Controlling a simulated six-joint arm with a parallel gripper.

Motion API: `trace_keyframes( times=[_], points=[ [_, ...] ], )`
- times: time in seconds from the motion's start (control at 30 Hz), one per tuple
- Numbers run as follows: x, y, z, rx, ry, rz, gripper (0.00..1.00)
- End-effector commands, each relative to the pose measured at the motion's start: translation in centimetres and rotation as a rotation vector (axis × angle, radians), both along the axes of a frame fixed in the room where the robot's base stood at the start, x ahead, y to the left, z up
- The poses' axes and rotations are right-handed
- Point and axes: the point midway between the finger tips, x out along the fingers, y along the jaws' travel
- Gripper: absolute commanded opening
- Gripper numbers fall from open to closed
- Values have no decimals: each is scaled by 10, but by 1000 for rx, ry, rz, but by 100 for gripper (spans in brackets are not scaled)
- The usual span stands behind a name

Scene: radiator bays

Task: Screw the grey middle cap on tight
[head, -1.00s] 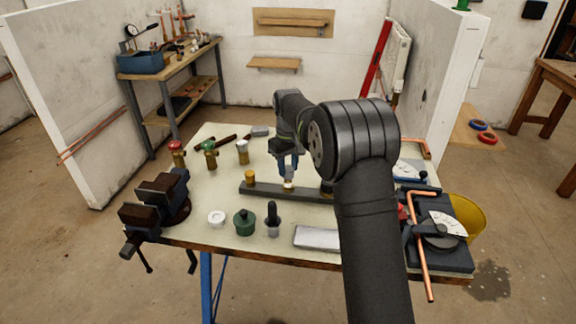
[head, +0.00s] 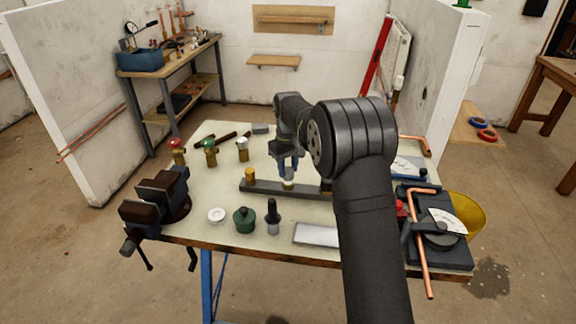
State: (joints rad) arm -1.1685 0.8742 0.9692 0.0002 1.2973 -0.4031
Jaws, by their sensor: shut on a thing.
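The dark bar (head: 268,189) lies across the middle of the table. A brass-coloured cap (head: 250,174) stands near its left end, and a dark fitting (head: 326,185) near its right end is partly hidden by my arm. My gripper (head: 288,175) points down over the middle of the bar, its bluish fingers shut on the small pale grey middle cap (head: 288,183). The fingers hide the cap's upper part. The cap is at the middle post, but its thread and how far it is seated cannot be seen.
A vise (head: 160,200) stands at the table's left edge. Several valves, such as the green-topped one (head: 210,152), stand behind the bar. A white ring (head: 216,215), green canister (head: 244,219) and black-handled tool (head: 272,214) stand in front. A pipe bender (head: 440,235) is at right.

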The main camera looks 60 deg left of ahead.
Motion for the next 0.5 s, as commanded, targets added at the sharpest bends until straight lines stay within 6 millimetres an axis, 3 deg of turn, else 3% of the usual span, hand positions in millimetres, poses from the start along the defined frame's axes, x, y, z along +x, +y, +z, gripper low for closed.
trace_keyframes(
  times=[0.5],
  points=[
    [0, 0, -6, 1, 0, 0, 10]
  ],
)
